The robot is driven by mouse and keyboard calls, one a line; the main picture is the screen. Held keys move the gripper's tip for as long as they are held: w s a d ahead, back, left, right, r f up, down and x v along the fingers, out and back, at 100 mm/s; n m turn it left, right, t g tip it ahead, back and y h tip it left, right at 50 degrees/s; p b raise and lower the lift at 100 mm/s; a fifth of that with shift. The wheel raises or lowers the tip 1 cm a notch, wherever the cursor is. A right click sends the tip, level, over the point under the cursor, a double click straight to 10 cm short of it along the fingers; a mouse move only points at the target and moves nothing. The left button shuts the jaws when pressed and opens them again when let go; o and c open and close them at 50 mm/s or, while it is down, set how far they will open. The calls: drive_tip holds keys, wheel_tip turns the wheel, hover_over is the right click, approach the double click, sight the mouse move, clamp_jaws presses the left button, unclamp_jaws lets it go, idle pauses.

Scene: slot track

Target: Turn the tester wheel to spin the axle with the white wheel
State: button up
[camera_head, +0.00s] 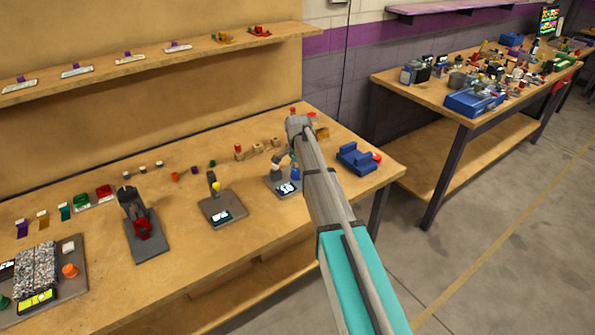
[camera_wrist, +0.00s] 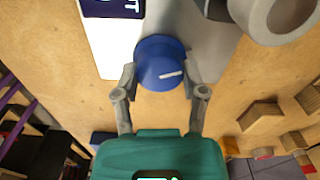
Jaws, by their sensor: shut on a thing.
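In the wrist view, a round blue tester wheel (camera_wrist: 163,63) with a white mark on its face sits on a grey plate (camera_wrist: 215,45). My gripper (camera_wrist: 162,80) has a finger on each side of it and is shut on it. A grey rounded part (camera_wrist: 275,15) stands beside it at the upper right, cut off by the edge. In the head view, the blue wheel (camera_head: 295,173) shows small on the tester base (camera_head: 273,183), with my arm covering the right part of the tester. I cannot make out a white wheel or an axle in either view.
On the wooden bench, a stand with a yellow bulb-like part (camera_head: 215,187) is left of the tester and a blue block-shaped object (camera_head: 357,158) is right of it. Several wooden blocks (camera_head: 258,148) lie behind. A second cluttered table (camera_head: 440,82) stands at right.

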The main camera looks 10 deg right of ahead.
drive_tip(key=shift+s, duration=0.1)
idle(0.3)
drive_tip(key=o, duration=1.1)
drive_tip(key=shift+o, duration=0.2)
drive_tip(key=shift+n, duration=0.3)
